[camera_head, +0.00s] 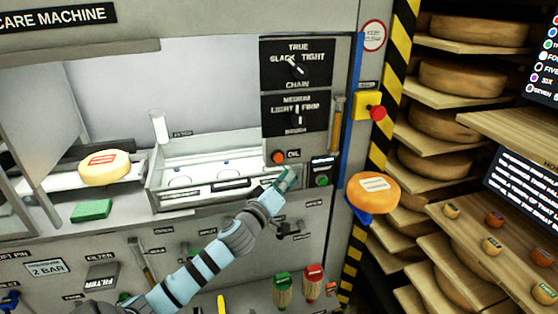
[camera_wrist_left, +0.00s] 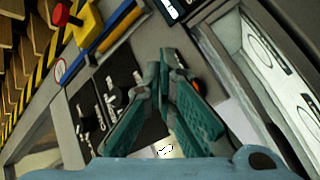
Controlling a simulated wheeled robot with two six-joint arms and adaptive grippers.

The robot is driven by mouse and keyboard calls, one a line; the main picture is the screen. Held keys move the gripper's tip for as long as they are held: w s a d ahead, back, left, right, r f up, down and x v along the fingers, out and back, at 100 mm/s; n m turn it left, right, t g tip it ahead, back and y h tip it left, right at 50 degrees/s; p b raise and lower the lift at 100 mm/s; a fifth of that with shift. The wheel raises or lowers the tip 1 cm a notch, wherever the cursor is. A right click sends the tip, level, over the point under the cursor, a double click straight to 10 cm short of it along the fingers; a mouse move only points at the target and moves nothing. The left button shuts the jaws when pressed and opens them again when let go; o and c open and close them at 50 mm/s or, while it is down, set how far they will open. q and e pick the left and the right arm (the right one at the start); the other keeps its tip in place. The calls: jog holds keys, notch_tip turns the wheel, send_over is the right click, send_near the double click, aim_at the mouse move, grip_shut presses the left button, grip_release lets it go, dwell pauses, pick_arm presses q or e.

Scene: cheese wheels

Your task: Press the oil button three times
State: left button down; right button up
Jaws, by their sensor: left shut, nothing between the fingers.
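The oil button (camera_head: 278,157) is a round orange-red button on the machine's panel, just left of the "OIL" label (camera_head: 294,154). My left gripper (camera_head: 288,177) has teal fingers, and it is shut and empty just below and right of the button in the head view. I cannot tell its exact distance from the panel, and no contact with the button shows. In the left wrist view, the closed fingers (camera_wrist_left: 170,62) cover most of the view ahead, and a bit of the orange button (camera_wrist_left: 199,87) shows behind the right finger. My right gripper is not in view.
Black chain (camera_head: 297,65) and brush (camera_head: 297,115) dial panels sit above the button. A small green-button box (camera_head: 322,172) is to its right. A white tray (camera_head: 160,190) lies left. A red button on a yellow box (camera_head: 377,112) and an orange cheese wheel (camera_head: 374,190) stand farther right.

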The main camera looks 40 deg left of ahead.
aim_at(278, 158)
pick_arm(q)
jog(key=shift+w+a+r, duration=0.1)
jog(key=shift+w+a, duration=0.55)
jog(key=shift+a, duration=0.3)
jog(key=shift+w+a, duration=0.65)
jog(key=shift+a, duration=0.3)
jog(key=shift+w+a, duration=0.3)
jog(key=shift+a, duration=0.05)
jog(key=shift+w+a, duration=0.25)
jog(key=shift+a, duration=0.05)
dwell(0.6)
jog(key=shift+s+d+b, duration=0.45)
jog(key=shift+s+d, duration=0.05)
jog(key=shift+d, duration=0.15)
